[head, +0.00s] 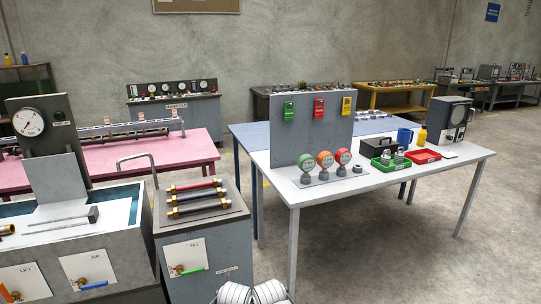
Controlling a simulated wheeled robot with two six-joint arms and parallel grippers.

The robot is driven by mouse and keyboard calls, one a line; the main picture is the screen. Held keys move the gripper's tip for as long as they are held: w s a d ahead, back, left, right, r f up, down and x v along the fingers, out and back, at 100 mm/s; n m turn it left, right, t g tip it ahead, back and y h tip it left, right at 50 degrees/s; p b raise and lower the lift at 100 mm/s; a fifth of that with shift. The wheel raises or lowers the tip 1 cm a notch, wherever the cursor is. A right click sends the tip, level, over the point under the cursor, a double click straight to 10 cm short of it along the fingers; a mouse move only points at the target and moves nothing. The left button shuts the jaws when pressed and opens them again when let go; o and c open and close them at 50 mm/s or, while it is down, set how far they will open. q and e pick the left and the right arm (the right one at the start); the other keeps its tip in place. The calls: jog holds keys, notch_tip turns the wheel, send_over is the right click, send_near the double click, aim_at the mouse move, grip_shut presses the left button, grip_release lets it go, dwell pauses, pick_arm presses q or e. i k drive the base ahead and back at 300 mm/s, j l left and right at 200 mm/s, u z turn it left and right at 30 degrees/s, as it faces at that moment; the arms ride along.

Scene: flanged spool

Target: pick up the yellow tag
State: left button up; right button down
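The yellow tag (346,105) hangs on the upright grey panel (312,140), near its right edge. It is the rightmost in a row with a red tag (319,108) and a green tag (289,110). The panel stands on the white table (440,165). Neither of my grippers can be made out in the head view. Ridged pale parts, which may be mine, show at the bottom edge, well apart from the tag.
Three round gauges (325,160) stand in front of the panel. A green tray (391,162), a red tray (422,156), a black box (379,147) and a grey instrument (449,120) sit to the right. A grey cabinet (199,250) and a tank are at left. Floor (400,260) is open in front.

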aim_at(346, 108)
jog(key=i+j+z, duration=0.1)
jog(key=i+z, duration=0.2)
jog(key=i, duration=0.25)
jog(key=i+j+z, duration=0.35)
jog(key=i, duration=0.2)
jog(key=i+j+z, duration=0.3)
jog(key=i, duration=0.2)
jog(key=i+l+z, duration=0.1)
jog(key=i+l, duration=1.25)
jog(key=i, duration=0.15)
